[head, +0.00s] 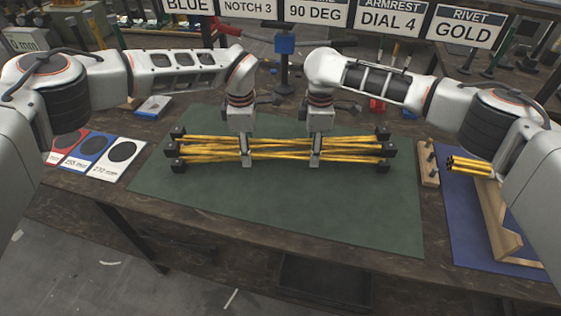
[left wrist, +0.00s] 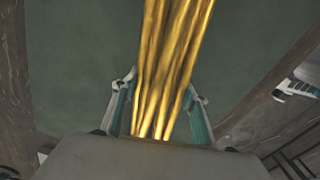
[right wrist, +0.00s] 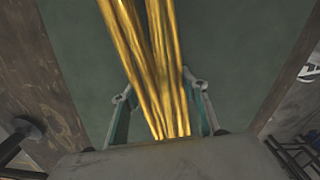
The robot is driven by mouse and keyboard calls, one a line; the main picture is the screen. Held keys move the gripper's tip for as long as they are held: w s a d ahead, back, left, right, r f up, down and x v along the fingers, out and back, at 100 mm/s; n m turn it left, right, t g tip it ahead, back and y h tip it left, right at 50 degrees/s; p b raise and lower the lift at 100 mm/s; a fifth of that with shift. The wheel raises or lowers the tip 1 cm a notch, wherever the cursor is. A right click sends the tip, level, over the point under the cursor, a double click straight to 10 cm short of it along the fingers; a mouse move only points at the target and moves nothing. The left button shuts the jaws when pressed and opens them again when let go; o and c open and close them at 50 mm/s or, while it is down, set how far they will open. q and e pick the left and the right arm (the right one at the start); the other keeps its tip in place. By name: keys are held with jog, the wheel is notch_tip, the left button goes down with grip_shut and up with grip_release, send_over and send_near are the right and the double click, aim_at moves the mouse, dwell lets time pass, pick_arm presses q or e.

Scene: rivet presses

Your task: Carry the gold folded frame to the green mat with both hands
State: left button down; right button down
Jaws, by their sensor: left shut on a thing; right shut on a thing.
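The gold folded frame (head: 280,147) is a bundle of gold rods with black end blocks. In the head view it lies level over the green mat (head: 290,206); I cannot tell whether it touches the mat. My left gripper (head: 246,158) is shut on the frame left of its middle. My right gripper (head: 316,158) is shut on it right of its middle. Gold rods pass between the fingers in the left wrist view (left wrist: 165,90) and the right wrist view (right wrist: 155,80), with the green mat behind them. The frame parts inside the jaws are hidden.
Red, blue and white cards (head: 117,157) lie left of the mat. A blue mat (head: 470,225) with a wooden stand (head: 496,218) and short gold rods (head: 468,164) is at the right. Signs and a press with a blue block (head: 285,43) stand behind. The mat's front is clear.

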pick_arm(q)
jog(key=shift+f, duration=0.15)
pick_arm(e)
jog(key=shift+f, duration=0.15)
pick_arm(q)
jog(key=c, duration=1.2)
grip_release()
pick_arm(e)
jog(key=c, duration=1.2)
grip_release()
jog(key=shift+f, duration=0.1)
pick_arm(q)
jog(key=shift+o, duration=0.2)
jog(key=shift+f, duration=0.1)
pick_arm(e)
jog(key=shift+o, duration=0.2)
pick_arm(q)
notch_tip(320, 180, up, 12)
jog(key=shift+f, duration=0.1)
pick_arm(e)
notch_tip(320, 180, up, 12)
jog(key=shift+s+r, duration=0.1)
